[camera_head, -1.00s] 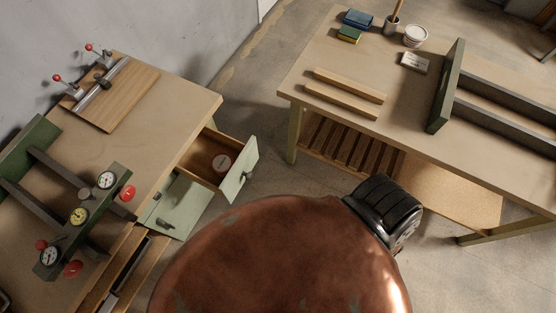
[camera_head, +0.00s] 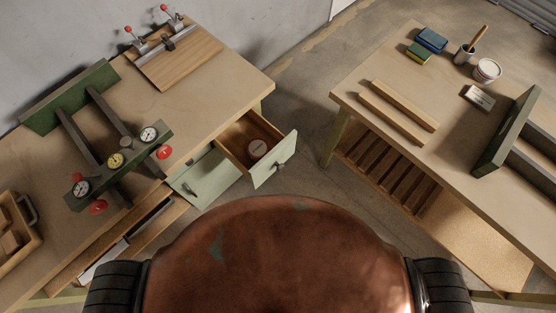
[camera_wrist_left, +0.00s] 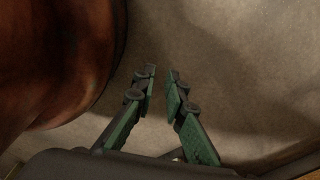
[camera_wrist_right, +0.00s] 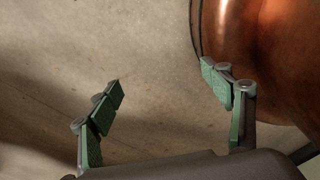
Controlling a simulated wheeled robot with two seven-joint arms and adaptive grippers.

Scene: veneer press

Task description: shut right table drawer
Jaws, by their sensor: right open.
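The right table drawer (camera_head: 274,165) stands pulled out at the right end of the left workbench in the head view. Neither gripper shows in the head view, and both are away from the drawer.
Left of the drawer is a pale green panel (camera_head: 205,178), and further left another open drawer (camera_head: 125,245). The left workbench (camera_head: 220,100) carries a green clamp frame with gauges. A second workbench (camera_head: 400,85) stands to the right. Floor between them is clear.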

